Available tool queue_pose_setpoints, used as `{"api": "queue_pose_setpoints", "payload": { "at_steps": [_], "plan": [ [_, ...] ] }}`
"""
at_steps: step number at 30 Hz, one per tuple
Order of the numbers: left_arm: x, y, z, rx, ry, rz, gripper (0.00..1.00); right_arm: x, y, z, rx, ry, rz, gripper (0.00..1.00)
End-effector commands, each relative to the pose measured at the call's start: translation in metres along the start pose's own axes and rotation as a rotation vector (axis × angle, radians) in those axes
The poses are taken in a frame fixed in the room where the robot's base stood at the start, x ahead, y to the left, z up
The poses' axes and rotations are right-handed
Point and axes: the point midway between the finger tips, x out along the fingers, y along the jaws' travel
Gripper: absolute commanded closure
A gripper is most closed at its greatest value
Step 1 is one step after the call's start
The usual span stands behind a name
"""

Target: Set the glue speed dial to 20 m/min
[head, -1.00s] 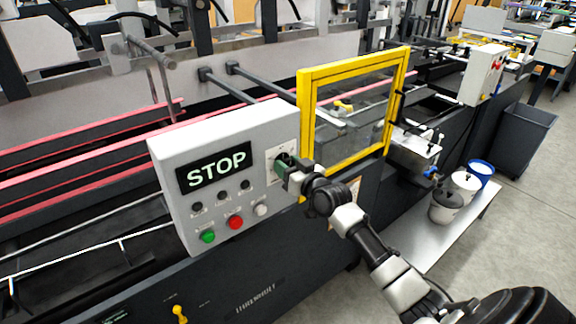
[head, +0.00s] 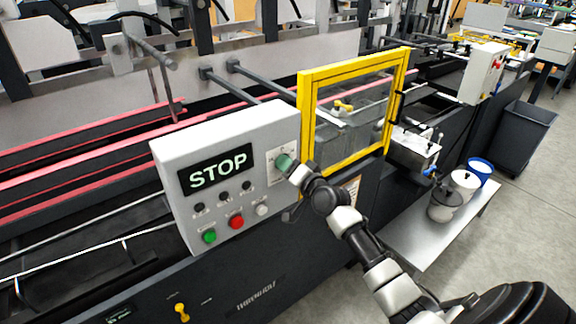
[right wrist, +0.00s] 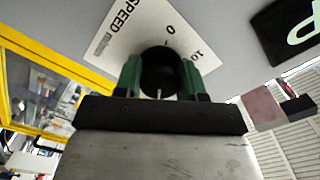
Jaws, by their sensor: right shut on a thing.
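The speed dial (right wrist: 160,66) is a dark round knob on a white scale plate (right wrist: 135,28) printed SPEED, with 0 and 10 readable in the right wrist view. The rest of the scale is hidden. My right gripper (head: 285,163) is shut on the dial, with its green fingers on either side of the knob. A small pale mark shows at the knob's lower edge; I cannot tell what value the dial points at. The plate sits at the right end of the grey control box (head: 165,165). My left gripper is not in view.
The display (head: 217,169) reads STOP. Green (head: 209,236), red (head: 236,222) and white (head: 262,210) buttons sit below it. A yellow-framed guard (head: 304,120) stands just right of the box. Buckets (head: 440,207) stand on a low shelf (head: 420,245) at right.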

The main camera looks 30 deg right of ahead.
Motion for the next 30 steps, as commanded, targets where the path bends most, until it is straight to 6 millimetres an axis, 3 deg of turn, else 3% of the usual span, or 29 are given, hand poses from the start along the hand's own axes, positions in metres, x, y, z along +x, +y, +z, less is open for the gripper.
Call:
{"api": "queue_pose_setpoints", "payload": {
  "at_steps": [9,24,25,30],
  "plan": [
    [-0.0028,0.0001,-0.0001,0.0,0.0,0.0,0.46,0.0,-0.0007,-0.0009,0.108,0.002,-0.001,0.84],
    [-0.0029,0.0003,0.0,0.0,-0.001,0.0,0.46,0.0001,-0.0006,-0.0009,0.124,0.002,-0.001,0.84],
    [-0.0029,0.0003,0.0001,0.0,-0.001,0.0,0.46,0.0001,-0.0006,-0.001,0.124,0.002,-0.001,0.59],
    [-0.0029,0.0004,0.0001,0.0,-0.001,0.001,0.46,0.0001,-0.0006,-0.0008,0.124,0.002,-0.001,0.35]
  ]
}}
